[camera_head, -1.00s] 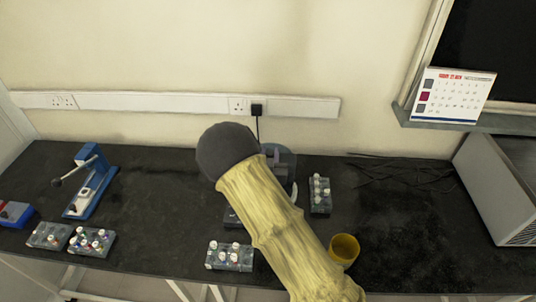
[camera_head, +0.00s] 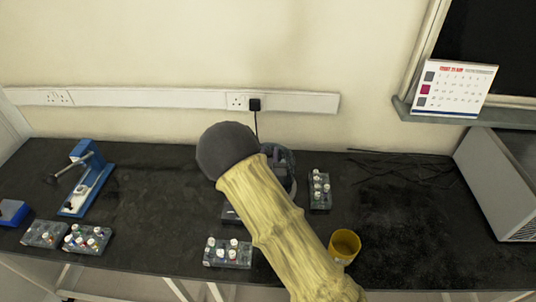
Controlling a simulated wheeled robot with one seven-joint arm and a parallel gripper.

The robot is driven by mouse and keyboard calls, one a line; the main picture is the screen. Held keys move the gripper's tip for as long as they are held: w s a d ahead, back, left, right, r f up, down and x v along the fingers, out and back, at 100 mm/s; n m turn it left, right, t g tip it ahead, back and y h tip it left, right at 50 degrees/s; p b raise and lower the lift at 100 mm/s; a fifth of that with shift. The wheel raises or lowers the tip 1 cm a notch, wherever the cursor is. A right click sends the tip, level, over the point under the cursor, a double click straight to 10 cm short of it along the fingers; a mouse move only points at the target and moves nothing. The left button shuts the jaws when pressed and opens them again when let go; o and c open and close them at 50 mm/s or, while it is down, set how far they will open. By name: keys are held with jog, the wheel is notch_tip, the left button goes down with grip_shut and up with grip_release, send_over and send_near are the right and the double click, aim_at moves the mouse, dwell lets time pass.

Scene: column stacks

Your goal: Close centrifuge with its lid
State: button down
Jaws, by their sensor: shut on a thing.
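The centrifuge (camera_head: 288,172), dark grey-blue, stands on the black bench near the wall socket. My arm with its yellow sleeve and dark rounded joint covers most of it. Only its right and back edge shows, and a dark piece (camera_head: 230,215) at the lower left that seems to be its front. I cannot make out the lid as a separate part or tell how far it is open. My gripper is hidden behind my arm, so its fingers and anything between them do not show.
A tube rack (camera_head: 319,190) and a yellow cup (camera_head: 344,245) stand right of my arm. Another rack (camera_head: 227,252) is at the front edge. Two racks (camera_head: 87,238) and a blue lever device (camera_head: 85,180) stand left. A grey box (camera_head: 500,185) is at right.

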jog(key=shift+w+d+f+b, duration=0.1)
jog(key=shift+f+b, duration=2.05)
jog(key=shift+f, duration=0.2)
jog(key=c, duration=0.6)
grip_release()
jog(key=shift+r+p, duration=0.6)
jog(key=shift+r, duration=0.55)
jog(key=shift+r+p, duration=0.3)
jog(key=shift+r, duration=0.35)
jog(key=shift+r+p, duration=0.5)
jog(key=shift+r, duration=0.7)
